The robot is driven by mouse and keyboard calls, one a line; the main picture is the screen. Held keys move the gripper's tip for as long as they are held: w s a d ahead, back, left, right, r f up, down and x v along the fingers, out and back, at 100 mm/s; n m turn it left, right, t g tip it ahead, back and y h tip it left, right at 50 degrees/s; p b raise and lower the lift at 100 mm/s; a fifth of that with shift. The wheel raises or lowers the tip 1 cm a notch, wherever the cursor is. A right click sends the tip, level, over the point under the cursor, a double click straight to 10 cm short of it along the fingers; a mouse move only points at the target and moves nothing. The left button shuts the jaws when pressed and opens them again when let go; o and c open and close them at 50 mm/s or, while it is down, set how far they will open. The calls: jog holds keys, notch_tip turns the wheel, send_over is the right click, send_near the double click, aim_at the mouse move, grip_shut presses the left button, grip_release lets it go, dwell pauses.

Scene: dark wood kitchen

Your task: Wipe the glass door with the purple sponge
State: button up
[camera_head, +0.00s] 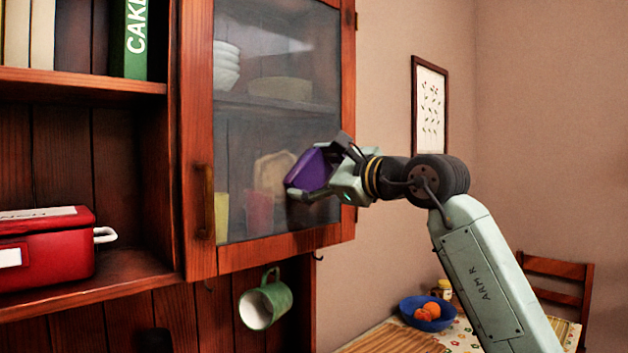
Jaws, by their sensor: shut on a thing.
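The glass door (234,130) is shut, a pane in a reddish wood frame with a handle on its left side. A pale smear shows near the top of the pane. My gripper (312,170) is shut on the purple sponge (310,171) in front of the lower right part of the pane. The sponge is tilted, and I cannot tell whether it touches the glass. My gripper and the sponge hide part of the pane and the frame's right side.
Bowls and cups show behind the glass. A green mug (266,302) hangs below the cabinet. Open shelves at left hold books and a red box (46,248). At lower right, a table carries a blue bowl (426,314) with fruit, near a chair (556,284).

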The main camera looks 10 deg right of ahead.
aim_at(271, 165)
jog(key=shift+s+a+f+b, duration=0.1)
jog(key=shift+s+a+b, duration=0.85)
jog(key=shift+a, duration=0.45)
jog(key=shift+s+a+b, duration=0.8)
jog(key=shift+s+a, duration=0.25)
jog(key=shift+a, duration=0.3)
jog(key=shift+s+a+f+b, duration=0.1)
jog(key=shift+s+a+b, duration=0.85)
jog(key=shift+a, duration=0.45)
jog(key=shift+s+a+r, duration=0.2)
jog(key=shift+r+p, duration=0.75)
jog(key=shift+r, duration=0.1)
jog(key=shift+w+d+p, duration=0.35)
jog(key=shift+w+d, duration=0.1)
jog(key=shift+d, duration=0.15)
jog(key=shift+w+d+f+p, duration=0.1)
jog(key=shift+w+d+p, duration=0.3)
jog(key=shift+w+d, duration=0.4)
jog(key=shift+w+d+p, duration=0.45)
jog(key=shift+d+p, duration=0.05)
jog(key=shift+d, duration=0.25)
jog(key=shift+w+d+p, duration=0.5)
jog(key=shift+d+p, duration=0.05)
jog(key=shift+d, duration=0.15)
jog(key=shift+w+d+p, duration=0.45)
jog(key=shift+d+p, duration=0.05)
jog(key=shift+d, duration=0.25)
jog(key=shift+w+d, duration=0.55)
jog(key=shift+d, duration=0.2)
